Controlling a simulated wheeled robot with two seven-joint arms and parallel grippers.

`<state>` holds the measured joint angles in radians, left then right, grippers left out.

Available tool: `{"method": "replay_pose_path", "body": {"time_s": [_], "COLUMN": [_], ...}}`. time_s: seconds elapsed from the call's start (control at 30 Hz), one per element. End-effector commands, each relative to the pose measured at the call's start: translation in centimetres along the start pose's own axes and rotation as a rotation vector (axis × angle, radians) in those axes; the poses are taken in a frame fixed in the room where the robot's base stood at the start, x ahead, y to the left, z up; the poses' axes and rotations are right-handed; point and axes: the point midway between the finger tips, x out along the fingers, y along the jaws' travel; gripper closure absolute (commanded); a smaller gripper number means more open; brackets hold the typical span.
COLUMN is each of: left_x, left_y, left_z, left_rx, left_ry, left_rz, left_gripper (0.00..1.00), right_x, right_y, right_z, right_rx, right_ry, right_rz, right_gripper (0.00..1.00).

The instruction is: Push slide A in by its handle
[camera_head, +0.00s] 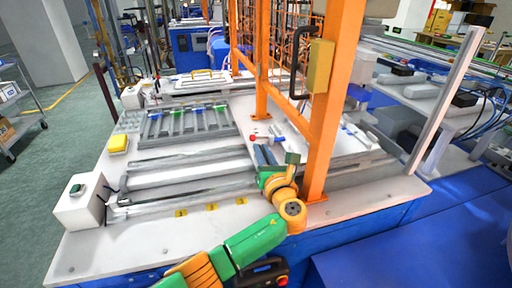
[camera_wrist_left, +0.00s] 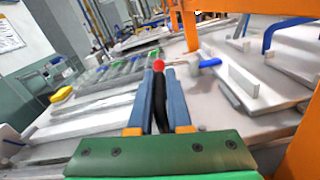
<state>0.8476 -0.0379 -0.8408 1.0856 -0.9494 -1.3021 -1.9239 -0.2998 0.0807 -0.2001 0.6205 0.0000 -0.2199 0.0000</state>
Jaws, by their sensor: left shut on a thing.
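A small red ball-shaped handle knob (camera_head: 253,138) shows just beyond the fingertips of my left gripper (camera_head: 264,150), near the orange post. In the left wrist view the red knob (camera_wrist_left: 158,65) sits at the tips of the two blue fingers of the left gripper (camera_wrist_left: 158,75). The gripper is shut on the handle there; the fingers hide most of the handle's stem. Long pale slide bars (camera_head: 190,172) lie on the table left of the gripper. No letter shows to tell which slide is A. My right gripper is out of view.
An orange post (camera_head: 332,100) stands close to the right of my left gripper. A blue-ended part (camera_wrist_left: 210,62) lies just right of the knob. A rack with green strips (camera_head: 188,121), a yellow block (camera_head: 118,143) and a white button box (camera_head: 80,203) are farther left.

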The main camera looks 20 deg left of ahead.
Motion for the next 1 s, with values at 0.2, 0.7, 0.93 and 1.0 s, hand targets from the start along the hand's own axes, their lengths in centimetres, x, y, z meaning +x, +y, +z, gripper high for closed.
{"method": "replay_pose_path", "body": {"time_s": [0.2,0.7,0.93,1.0], "left_x": [-0.1,-0.1,-2.7,-4.2], "left_y": [-0.1,-0.1,-0.2,-0.2], "left_z": [-0.1,-0.1,-0.2,-0.3], "left_rx": [0.000,0.000,-0.004,-0.003], "left_ry": [0.002,0.001,0.002,0.002], "left_rz": [-0.002,0.000,-0.004,-0.005], "left_gripper": [1.00,0.55,0.55,0.55], "right_x": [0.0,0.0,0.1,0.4], "right_y": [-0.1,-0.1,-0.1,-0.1], "right_z": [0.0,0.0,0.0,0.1], "right_rx": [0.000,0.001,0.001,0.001], "right_ry": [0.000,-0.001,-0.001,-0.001], "right_rz": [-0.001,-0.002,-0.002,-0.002], "right_gripper": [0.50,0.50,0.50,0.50]}}
